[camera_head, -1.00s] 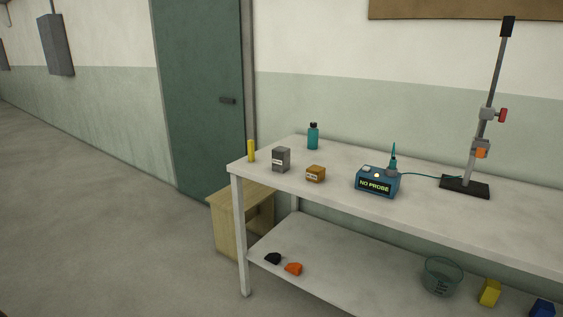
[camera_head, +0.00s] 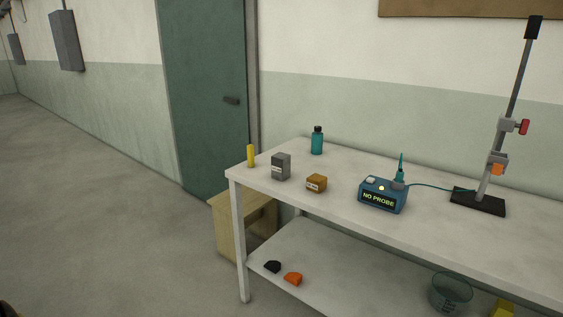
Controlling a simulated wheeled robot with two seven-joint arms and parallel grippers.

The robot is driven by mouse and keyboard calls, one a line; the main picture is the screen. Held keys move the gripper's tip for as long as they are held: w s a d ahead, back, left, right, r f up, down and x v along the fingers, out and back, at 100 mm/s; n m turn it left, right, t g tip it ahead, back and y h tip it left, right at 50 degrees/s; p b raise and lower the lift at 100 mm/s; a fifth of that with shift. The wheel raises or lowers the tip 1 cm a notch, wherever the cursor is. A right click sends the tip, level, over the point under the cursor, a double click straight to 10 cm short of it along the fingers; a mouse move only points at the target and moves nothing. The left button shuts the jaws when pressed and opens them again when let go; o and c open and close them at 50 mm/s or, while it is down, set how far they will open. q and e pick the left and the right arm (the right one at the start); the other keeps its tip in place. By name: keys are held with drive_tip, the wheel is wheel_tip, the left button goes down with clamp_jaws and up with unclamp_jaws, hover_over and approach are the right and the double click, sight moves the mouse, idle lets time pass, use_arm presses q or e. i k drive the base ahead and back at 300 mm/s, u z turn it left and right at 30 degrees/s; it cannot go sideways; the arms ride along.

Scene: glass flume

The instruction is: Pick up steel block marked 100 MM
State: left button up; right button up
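A grey steel block (camera_head: 281,167) stands upright near the left end of the white table (camera_head: 340,219). It has a pale label on its front, too small to read. A smaller brown block (camera_head: 316,183), also with a label, sits just to its right. Neither of my grippers shows in the head view.
A yellow cylinder (camera_head: 250,156), a teal bottle (camera_head: 317,141), a blue "NO PROBE" meter (camera_head: 382,195) and a clamp stand (camera_head: 478,202) share the tabletop. The lower shelf holds black (camera_head: 272,266) and orange (camera_head: 293,279) pieces and a beaker (camera_head: 451,292). The floor at left is open.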

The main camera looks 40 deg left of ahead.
sight(280, 162)
drive_tip(key=u, duration=0.7)
drive_tip(key=i, duration=1.25)
drive_tip(key=u, duration=1.4)
drive_tip(key=i, duration=0.2)
drive_tip(key=u, duration=0.05)
